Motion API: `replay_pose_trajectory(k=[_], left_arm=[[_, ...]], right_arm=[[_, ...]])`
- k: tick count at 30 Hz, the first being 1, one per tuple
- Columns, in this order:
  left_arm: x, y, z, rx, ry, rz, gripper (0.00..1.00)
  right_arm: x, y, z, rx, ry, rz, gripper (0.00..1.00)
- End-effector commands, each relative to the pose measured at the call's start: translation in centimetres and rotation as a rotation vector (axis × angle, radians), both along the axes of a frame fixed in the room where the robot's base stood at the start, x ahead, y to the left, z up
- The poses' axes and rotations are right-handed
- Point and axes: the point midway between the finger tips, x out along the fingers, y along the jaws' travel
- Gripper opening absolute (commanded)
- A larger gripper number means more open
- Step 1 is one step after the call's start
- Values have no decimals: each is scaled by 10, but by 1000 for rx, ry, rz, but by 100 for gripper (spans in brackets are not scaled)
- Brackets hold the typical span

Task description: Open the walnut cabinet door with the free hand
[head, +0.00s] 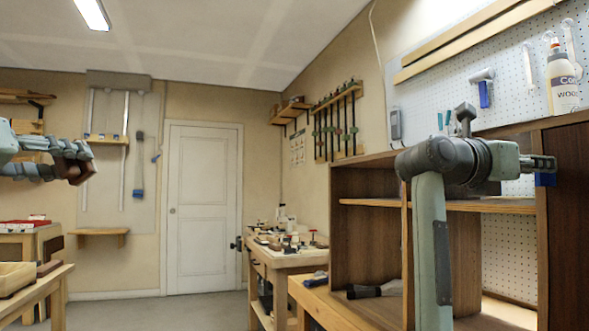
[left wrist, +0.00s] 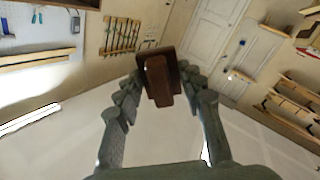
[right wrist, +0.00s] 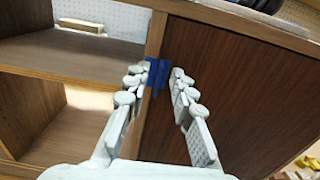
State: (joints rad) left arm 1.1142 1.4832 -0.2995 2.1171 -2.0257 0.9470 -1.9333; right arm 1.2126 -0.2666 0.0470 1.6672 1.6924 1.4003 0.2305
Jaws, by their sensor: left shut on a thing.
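The walnut cabinet door (head: 571,220) is a dark brown panel at the far right of the head view. It fills the right of the right wrist view (right wrist: 245,95) and looks closed. A blue handle (head: 545,179) sits near its left edge. My right gripper (right wrist: 160,72) has its fingertips on either side of the blue handle (right wrist: 154,82); whether they press on it is unclear. My left gripper (left wrist: 160,80) is shut on a dark brown block (left wrist: 158,83), held up at the left of the head view, away from the cabinet.
The cabinet's open shelves (head: 460,205) lie left of the door. My right arm crosses in front of them. A workbench (head: 285,258) with small tools stands further back. Wooden tables are at the left; the middle floor is clear.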

Motion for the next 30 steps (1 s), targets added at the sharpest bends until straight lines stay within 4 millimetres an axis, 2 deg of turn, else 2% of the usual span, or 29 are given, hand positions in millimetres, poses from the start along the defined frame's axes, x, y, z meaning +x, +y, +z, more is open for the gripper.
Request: replay_pose_trajectory(k=[4,14,20,30], left_arm=[[0,0,3,0,-1,-1,0],[0,0,3,0,-1,-1,0],[0,0,3,0,-1,-1,0],[0,0,3,0,-1,-1,0]], right_arm=[[5,-13,0,1,0,-1,24],[6,-16,0,0,0,0,24],[6,-15,0,0,0,0,1],[6,-15,0,0,0,0,0]])
